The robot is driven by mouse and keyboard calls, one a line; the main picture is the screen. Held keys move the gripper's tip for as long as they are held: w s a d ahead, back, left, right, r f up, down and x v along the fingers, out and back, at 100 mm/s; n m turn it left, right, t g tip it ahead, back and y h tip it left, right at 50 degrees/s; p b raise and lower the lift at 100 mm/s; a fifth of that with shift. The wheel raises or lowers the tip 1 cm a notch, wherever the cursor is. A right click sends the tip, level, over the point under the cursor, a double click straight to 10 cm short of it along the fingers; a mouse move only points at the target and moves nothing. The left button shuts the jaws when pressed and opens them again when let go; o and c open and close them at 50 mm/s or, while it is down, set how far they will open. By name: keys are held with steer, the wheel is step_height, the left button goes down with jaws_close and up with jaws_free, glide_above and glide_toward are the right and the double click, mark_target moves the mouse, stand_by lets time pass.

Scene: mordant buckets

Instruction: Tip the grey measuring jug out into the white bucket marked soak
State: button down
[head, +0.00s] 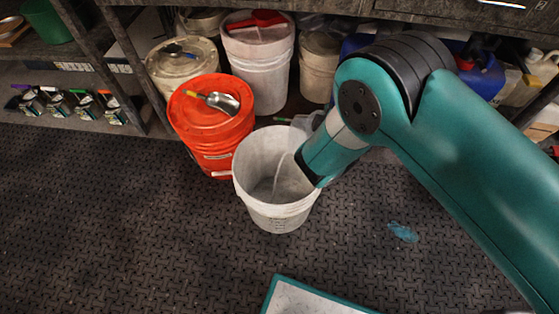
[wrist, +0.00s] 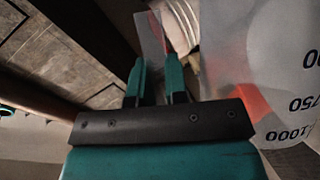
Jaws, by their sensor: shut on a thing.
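The grey measuring jug (wrist: 232,50) is large at the right of the wrist view, translucent, with black volume numbers. My gripper (wrist: 155,64) is shut on a thin grey strip beside the jug, which looks like its handle. In the head view an open white bucket (head: 278,212) stands on the floor, and the end of my arm reaches over its right rim. A pale curved edge shows inside the bucket; I cannot tell whether it is the jug. My fingers are hidden there. Small print on the bucket's front is too small to read. The jug's contents cannot be made out.
An orange lidded bucket (head: 208,133) with a metal scoop (head: 222,102) stands close behind the white bucket, to its left. Lidded white buckets (head: 258,72) stand under the bench behind. A teal-edged panel (head: 300,298) lies in front. A blue patch (head: 403,232) marks the floor at right.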

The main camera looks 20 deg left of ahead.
steer(key=shift+s+a+n+t+h+b, duration=0.2)
steer(key=shift+s+a+n+b, duration=0.15)
steer(key=shift+s+a+b, duration=0.3)
steer(key=shift+s+a+n+t+h+b, duration=0.15)
steer(key=shift+s+a+n+b, duration=0.25)
steer(key=shift+a, duration=0.45)
stand_by(1.2)
